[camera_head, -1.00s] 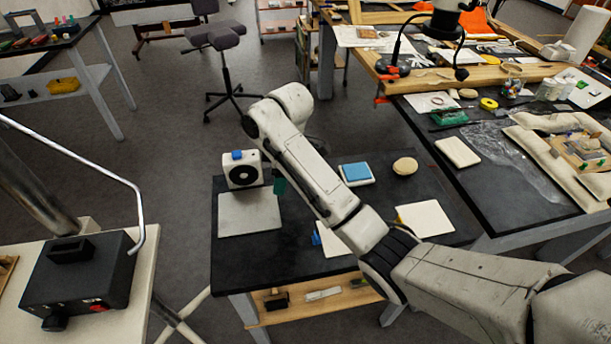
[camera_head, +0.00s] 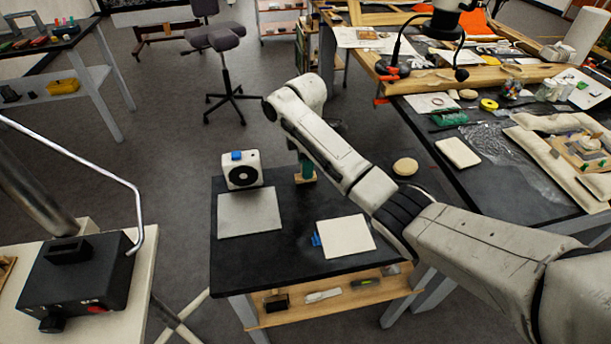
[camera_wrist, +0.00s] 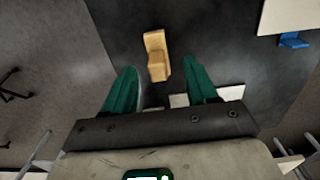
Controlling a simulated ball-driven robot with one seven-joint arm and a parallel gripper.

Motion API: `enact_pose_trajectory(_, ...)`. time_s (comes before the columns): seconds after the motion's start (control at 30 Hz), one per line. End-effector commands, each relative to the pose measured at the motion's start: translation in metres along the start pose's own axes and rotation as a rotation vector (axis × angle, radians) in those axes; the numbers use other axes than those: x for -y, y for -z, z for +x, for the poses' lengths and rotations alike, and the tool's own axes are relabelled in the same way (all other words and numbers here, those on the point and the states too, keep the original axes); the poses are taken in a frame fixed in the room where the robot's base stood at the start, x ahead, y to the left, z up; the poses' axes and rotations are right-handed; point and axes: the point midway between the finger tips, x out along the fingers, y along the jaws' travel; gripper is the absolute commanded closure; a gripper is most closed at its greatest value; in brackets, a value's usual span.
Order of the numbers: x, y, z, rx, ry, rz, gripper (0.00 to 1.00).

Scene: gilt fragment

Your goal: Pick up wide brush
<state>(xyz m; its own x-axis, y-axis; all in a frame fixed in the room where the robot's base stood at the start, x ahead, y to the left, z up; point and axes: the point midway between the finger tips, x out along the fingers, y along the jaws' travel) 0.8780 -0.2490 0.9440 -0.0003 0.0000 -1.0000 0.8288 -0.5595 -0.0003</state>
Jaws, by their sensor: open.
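A small tan wooden piece, which looks like the wide brush, is on the black table just beyond my fingertips in the wrist view (camera_wrist: 156,56). Its pale end also shows below my green fingers in the head view (camera_head: 306,179). I cannot make out its bristles. My gripper (camera_wrist: 160,72) is open, with its two green fingers apart and the wooden piece in line with the gap between them. Nothing is held. In the head view the arm hides part of the table's right side.
A white speaker-like box (camera_head: 242,170) with a blue block on top stands left of my fingers. A grey sheet (camera_head: 249,212) and a white card (camera_head: 345,237) lie in front. A round tan pad (camera_head: 405,166) lies right of my arm.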

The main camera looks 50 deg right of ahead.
Motion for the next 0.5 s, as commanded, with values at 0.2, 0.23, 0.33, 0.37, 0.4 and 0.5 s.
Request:
enact_pose_trajectory(0.2, -0.002, -0.001, 0.03, 0.002, 0.002, 0.0, 0.43)
enact_pose_trajectory(0.23, -0.002, -0.001, 0.033, 0.001, 0.002, 0.0, 0.43)
enact_pose_trajectory(0.33, -0.002, -0.001, 0.038, 0.0, 0.0, 0.0, 0.43)
enact_pose_trajectory(0.37, -0.002, -0.001, 0.038, 0.0, 0.0, 0.0, 0.43)
enact_pose_trajectory(0.4, -0.002, -0.001, 0.039, 0.0, 0.0, 0.0, 0.43)
enact_pose_trajectory(0.5, -0.002, -0.001, 0.039, 0.0, 0.0, 0.0, 0.43)
